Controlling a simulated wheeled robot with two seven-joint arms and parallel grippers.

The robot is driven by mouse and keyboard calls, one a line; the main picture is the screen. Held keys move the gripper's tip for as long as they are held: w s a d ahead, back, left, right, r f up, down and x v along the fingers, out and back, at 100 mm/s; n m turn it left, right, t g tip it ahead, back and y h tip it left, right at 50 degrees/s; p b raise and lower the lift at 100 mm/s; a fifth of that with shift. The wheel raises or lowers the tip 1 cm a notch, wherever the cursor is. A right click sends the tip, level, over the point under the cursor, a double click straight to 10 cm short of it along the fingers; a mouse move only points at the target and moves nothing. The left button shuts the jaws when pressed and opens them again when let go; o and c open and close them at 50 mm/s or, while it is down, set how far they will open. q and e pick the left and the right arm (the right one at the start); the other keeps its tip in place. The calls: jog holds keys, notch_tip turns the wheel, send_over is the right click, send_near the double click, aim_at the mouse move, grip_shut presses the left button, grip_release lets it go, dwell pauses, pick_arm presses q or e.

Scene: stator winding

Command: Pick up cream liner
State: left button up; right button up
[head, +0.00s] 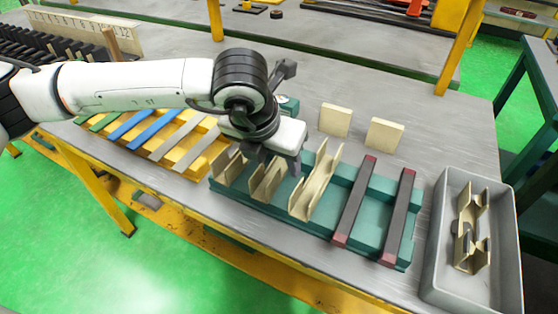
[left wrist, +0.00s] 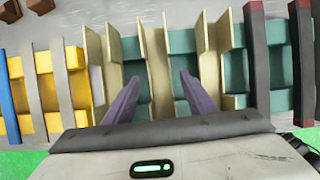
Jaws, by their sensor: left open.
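Three cream liners stand side by side in the teal tray (head: 365,220): a left one (head: 229,166), a middle one (head: 267,182) and a right one (head: 316,186). My left gripper (head: 267,160) is over the left part of the tray, above the middle liner, and partly hides the liners. In the left wrist view, its two fingers (left wrist: 161,88) are spread with the middle liner (left wrist: 156,65) showing between them. I cannot tell how far the fingertips are above it. Another cream liner (head: 470,232) lies in the grey bin (head: 437,225). My right gripper is out of view.
Two dark bars with red ends (head: 352,203) lie across the tray's right part. A yellow rack (head: 190,165) with blue and beige strips is on the left. Two cream blocks (head: 335,120) stand behind the tray.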

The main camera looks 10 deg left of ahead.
pick_arm(q)
jog(key=c, duration=0.9)
